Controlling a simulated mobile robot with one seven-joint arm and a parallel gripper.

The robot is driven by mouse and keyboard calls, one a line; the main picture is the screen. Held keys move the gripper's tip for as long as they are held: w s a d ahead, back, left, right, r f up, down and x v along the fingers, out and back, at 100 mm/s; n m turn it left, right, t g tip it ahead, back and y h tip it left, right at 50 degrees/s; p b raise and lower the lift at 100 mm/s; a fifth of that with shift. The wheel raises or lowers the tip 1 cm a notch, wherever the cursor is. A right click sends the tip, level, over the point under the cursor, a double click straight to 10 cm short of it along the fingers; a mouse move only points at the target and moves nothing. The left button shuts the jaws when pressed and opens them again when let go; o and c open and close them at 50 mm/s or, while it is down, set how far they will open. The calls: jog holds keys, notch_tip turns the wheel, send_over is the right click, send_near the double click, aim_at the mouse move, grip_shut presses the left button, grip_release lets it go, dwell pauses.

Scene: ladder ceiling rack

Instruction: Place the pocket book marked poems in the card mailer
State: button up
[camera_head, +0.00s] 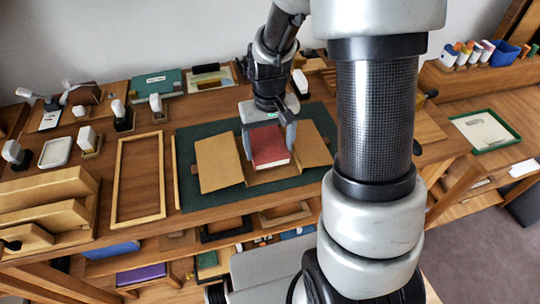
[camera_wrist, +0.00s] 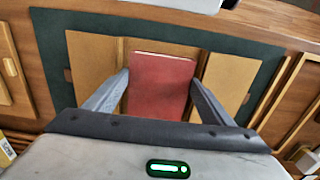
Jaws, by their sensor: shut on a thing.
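A red pocket book (camera_head: 268,146) is between the two fingers of my gripper (camera_head: 268,138); any title on it is too small to read. The open tan card mailer (camera_head: 218,163) lies on a dark green mat, with its flaps spread left and right. The book is over the mailer's middle panel; I cannot tell whether it touches it. In the wrist view the red book (camera_wrist: 162,86) sits between the fingers of my gripper (camera_wrist: 160,92), with mailer flaps (camera_wrist: 92,64) on both sides.
The green mat (camera_head: 188,190) lies on a wooden bench. An empty wooden frame (camera_head: 118,180) and stacked wooden blocks (camera_head: 45,205) are to the left. A green book (camera_head: 157,84) lies at the back. A green-edged tray (camera_head: 483,130) is on the right bench.

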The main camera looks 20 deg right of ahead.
aim_at(269, 150)
jog(key=shift+f+b, duration=0.4)
jog(key=shift+f, duration=1.5)
jog(key=shift+f, duration=0.2)
jog(key=o, duration=1.2)
jog(key=shift+o, duration=0.2)
